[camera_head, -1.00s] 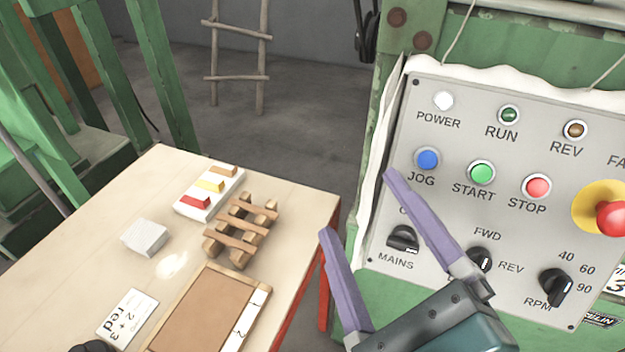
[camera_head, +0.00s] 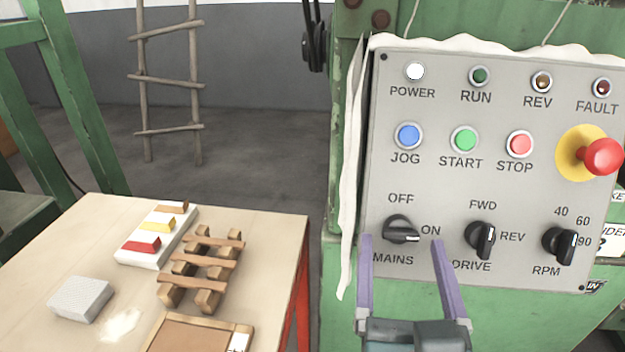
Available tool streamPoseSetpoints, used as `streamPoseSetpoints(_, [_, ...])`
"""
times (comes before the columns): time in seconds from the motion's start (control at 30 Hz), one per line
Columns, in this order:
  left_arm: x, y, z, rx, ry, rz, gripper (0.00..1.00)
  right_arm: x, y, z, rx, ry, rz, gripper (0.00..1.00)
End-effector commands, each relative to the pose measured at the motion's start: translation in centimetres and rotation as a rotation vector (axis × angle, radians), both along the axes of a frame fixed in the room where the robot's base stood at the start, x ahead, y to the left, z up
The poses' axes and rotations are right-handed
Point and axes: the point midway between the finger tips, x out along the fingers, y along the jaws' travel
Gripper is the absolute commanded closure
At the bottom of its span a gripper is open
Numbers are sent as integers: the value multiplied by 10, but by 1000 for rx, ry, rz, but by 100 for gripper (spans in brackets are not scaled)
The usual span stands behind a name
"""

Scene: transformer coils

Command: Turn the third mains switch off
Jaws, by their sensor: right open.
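One black rotary knob (camera_head: 401,230) labelled MAINS shows on the grey control panel (camera_head: 440,105), at its lower left. OFF is printed above it and ON to its right. Its grip lies about level, with its pale mark toward ON. Only this one switch labelled MAINS is in view. My right gripper (camera_head: 401,241) is open and empty. Its two purple fingers point up at the panel, one tip on each side of the knob in the picture. I cannot tell whether they touch it. My left gripper is not in view.
The DRIVE knob (camera_head: 480,239) sits close right of my right finger, and the RPM knob (camera_head: 559,244) further right. A red emergency button (camera_head: 601,157) sticks out. The POWER lamp (camera_head: 415,71) looks white. A table (camera_head: 50,215) with blocks and a wooden rack (camera_head: 207,262) stands left.

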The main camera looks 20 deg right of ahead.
Motion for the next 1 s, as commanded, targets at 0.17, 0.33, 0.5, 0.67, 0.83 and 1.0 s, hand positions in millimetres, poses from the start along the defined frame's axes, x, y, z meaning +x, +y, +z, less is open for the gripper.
streamPoseSetpoints(0.17, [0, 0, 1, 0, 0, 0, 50, 10, -6, 0, 1, 1, 1, 18])
streamPoseSetpoints(0.33, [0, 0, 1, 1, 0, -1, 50, 10, -6, -1, 1, 2, 0, 18])
streamPoseSetpoints(0.5, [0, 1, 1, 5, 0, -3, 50, 10, -6, 0, 1, 1, 1, 29])
streamPoseSetpoints(0.67, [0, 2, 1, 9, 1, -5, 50, 10, -6, 0, 1, 1, 1, 47])
streamPoseSetpoints(0.83, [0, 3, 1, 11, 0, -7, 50, 10, -6, 0, 1, 1, 1, 66])
streamPoseSetpoints(1.0, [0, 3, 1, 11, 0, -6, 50, 10, -6, 0, 1, 1, 0, 85])
